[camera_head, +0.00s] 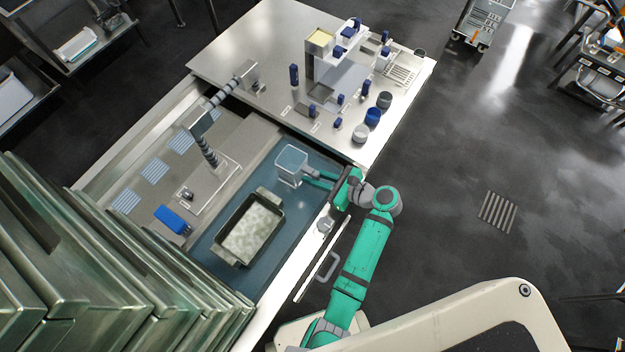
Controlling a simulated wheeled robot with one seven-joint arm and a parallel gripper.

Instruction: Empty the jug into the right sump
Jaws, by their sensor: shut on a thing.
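A clear, box-shaped jug (291,163) is in the upper part of the blue-floored basin area, and looks roughly upright. My gripper (312,177) reaches in from the right and is shut on the jug's right side, apparently at its handle. I cannot tell how much liquid is inside, or whether the jug touches the basin floor. The blue-floored basin (213,258) is the right-hand recess of the bench and looks like the right sump. A metal tray (222,252) with pale, mottled contents stands in it, below and left of the jug.
The left recess (150,200) holds blue slatted grates, a blue block (172,219) and a dark jointed post (208,153). A press (335,62) and several cups stand on the upper bench. A bar handle (327,266) runs along the bench front.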

